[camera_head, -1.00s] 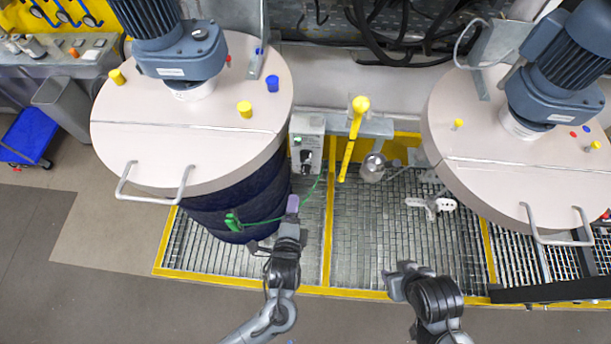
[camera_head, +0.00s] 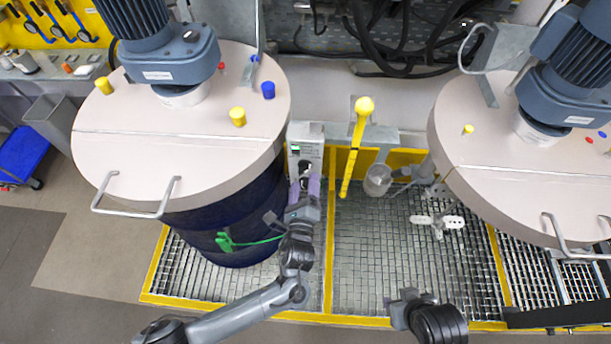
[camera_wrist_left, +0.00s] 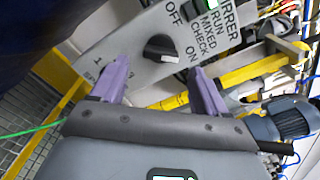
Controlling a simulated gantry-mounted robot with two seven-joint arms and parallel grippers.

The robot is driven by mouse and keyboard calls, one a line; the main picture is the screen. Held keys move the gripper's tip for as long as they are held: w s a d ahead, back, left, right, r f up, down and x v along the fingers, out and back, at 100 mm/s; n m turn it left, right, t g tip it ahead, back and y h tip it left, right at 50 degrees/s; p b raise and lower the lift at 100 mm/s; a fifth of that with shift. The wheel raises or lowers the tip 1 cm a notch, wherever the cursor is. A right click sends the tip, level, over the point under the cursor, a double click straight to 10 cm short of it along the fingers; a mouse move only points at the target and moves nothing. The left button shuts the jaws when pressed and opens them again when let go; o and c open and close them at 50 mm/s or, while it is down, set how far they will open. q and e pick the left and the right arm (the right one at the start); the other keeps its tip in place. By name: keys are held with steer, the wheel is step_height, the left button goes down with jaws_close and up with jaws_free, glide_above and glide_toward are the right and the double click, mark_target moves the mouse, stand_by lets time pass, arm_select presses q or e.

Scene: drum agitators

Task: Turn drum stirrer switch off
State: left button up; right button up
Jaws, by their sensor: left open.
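The switch box (camera_head: 306,150) stands beside the left drum (camera_head: 225,215). In the left wrist view its panel (camera_wrist_left: 140,62) carries a black rotary knob (camera_wrist_left: 163,48) between OFF and ON labels. The knob's white mark points to the ON side. My left gripper (camera_head: 304,186) is open just in front of the box. In the left wrist view its two purple fingers (camera_wrist_left: 158,80) are apart, with the knob between and just beyond their tips; I cannot tell whether they touch it. My right gripper (camera_head: 410,298) is low over the grating, its jaws unclear.
A yellow handle (camera_head: 357,145) stands right of the box, near a metal cup (camera_head: 377,180). A green clip (camera_head: 226,243) with a green cable is on the left drum. Another drum lid (camera_head: 500,185) is at right. The grating (camera_head: 380,240) between is largely clear.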

mark_target(305, 168)
arm_select(q)
steer(key=shift+w+d, duration=0.2)
steer(key=shift+w, duration=1.6)
steer(key=c, duration=1.1)
steer(key=shift+o, duration=0.2)
